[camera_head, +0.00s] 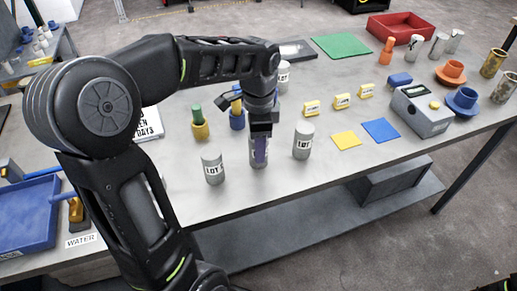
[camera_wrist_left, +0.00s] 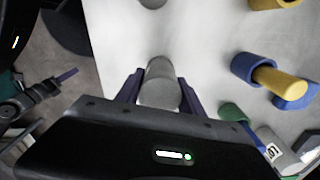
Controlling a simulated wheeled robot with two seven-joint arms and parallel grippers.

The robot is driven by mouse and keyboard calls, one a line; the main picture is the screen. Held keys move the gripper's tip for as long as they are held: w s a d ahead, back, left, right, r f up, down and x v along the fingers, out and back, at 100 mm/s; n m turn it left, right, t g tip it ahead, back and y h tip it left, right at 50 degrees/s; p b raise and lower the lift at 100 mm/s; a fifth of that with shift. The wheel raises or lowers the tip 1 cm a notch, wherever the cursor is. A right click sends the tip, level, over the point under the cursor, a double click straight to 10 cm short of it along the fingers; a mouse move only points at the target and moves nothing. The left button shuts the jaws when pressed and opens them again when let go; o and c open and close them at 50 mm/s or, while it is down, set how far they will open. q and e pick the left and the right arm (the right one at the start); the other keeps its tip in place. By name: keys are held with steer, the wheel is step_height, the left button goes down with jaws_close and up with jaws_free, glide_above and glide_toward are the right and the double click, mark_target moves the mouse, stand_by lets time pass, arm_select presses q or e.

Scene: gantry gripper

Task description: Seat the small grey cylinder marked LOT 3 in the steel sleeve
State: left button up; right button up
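My left gripper (camera_head: 260,150) points down around a grey cylinder (camera_head: 253,160) standing at the table's front. In the left wrist view its purple fingers (camera_wrist_left: 160,90) flank the same grey cylinder (camera_wrist_left: 160,92); whether they press on it cannot be told. A finger hides its label. Similar grey cylinders marked LOT stand to its left (camera_head: 213,170), right (camera_head: 303,142) and behind (camera_head: 283,76); their numbers are too small to read. A worn grey metal tube (camera_head: 505,88) at the table's right end may be the steel sleeve.
Behind the left gripper are a yellow holder (camera_head: 199,131) with a green peg and a blue holder (camera_head: 237,121) with a yellow peg. To the right are yellow blocks (camera_head: 312,108), flat squares (camera_head: 346,140), a grey box (camera_head: 422,112) and blue (camera_head: 463,101) and orange (camera_head: 452,73) cups.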

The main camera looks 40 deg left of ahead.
arm_select(q)
jaws_close()
stand_by(0.3)
steer(key=shift+r, duration=0.1)
step_height(320, 180, up, 10)
steer(key=shift+f+p, duration=0.1)
steer(key=shift+p, duration=0.4)
stand_by(0.7)
